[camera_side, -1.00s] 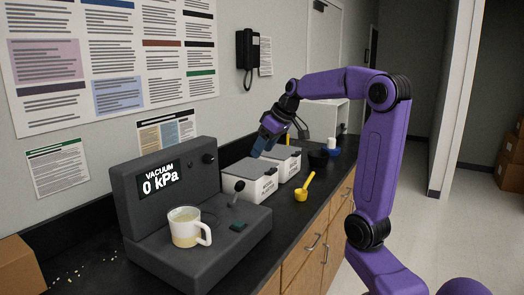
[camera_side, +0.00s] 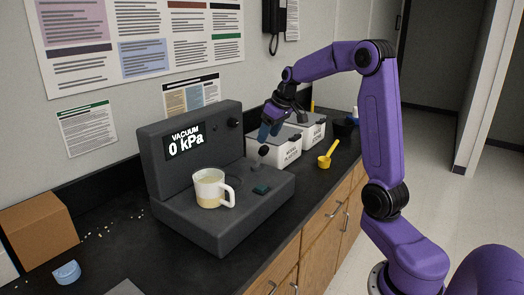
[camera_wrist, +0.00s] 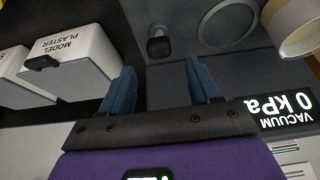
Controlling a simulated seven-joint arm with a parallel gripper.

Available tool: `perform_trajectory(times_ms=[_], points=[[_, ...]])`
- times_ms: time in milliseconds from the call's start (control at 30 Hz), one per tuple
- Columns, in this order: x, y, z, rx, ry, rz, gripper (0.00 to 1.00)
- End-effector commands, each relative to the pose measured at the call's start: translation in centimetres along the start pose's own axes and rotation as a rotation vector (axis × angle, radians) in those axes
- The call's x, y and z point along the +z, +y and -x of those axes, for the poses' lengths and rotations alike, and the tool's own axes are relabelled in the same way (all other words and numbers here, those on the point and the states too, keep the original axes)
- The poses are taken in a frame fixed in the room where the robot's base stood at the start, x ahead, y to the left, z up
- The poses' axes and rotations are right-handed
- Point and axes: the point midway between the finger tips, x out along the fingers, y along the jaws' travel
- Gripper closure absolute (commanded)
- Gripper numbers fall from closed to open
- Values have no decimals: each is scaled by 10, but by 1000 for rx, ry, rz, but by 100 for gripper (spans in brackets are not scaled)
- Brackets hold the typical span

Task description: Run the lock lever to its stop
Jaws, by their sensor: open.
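The vacuum mixer (camera_side: 218,222) is a dark grey unit whose display reads "VACUUM 0 kPa". A short dark lever with a rounded knob (camera_side: 263,151), which looks like the lock lever, rises from its base, tilted. In the wrist view the lever knob (camera_wrist: 159,46) lies ahead of the fingers, roughly between their lines. My gripper (camera_side: 270,131) is just above and beside the knob, with blue fingers. The wrist view shows the gripper (camera_wrist: 160,72) open and empty, apart from the lever. A white mug (camera_side: 210,190) with pale contents stands on the base.
White boxes, one marked "MODEL PLASTER" (camera_wrist: 78,62), stand beside the mixer. A yellow scoop (camera_side: 327,156) lies on the counter near the boxes. A cardboard box (camera_side: 38,232) is far left.

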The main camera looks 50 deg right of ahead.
Motion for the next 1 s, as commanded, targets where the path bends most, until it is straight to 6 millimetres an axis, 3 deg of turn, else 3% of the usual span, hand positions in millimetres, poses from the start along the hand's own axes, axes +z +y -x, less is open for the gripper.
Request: perform_trajectory(times_ms=[200,400,867,1000], points=[[1,0,-42,-1,-4,1,38],[0,0,-66,-1,-2,0,38],[0,0,-77,1,1,0,38],[0,0,-77,1,1,0,84]])
